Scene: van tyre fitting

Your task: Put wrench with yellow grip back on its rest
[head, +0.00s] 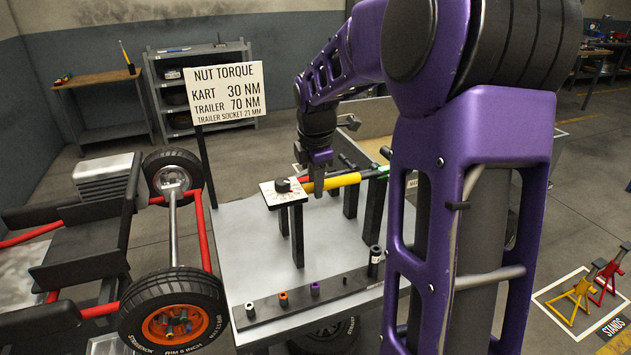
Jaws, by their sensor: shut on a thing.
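The wrench with the yellow grip (344,181) lies roughly level in the head view, with a red section at its left end. My gripper (319,178) points down from above and is shut on the wrench near where red meets yellow. Black upright posts (351,200) of a rest stand on the grey table just under the yellow grip. Whether the wrench touches them I cannot tell. Part of a green thing (383,171) shows at the right end of the wrench, partly hidden by my arm.
A white plate with a black knob (283,186) stands on black posts left of my gripper. A dark rail with several sockets (315,290) lies along the table's front. A kart with an orange-rimmed wheel (175,318) stands left. The torque sign (225,93) stands behind.

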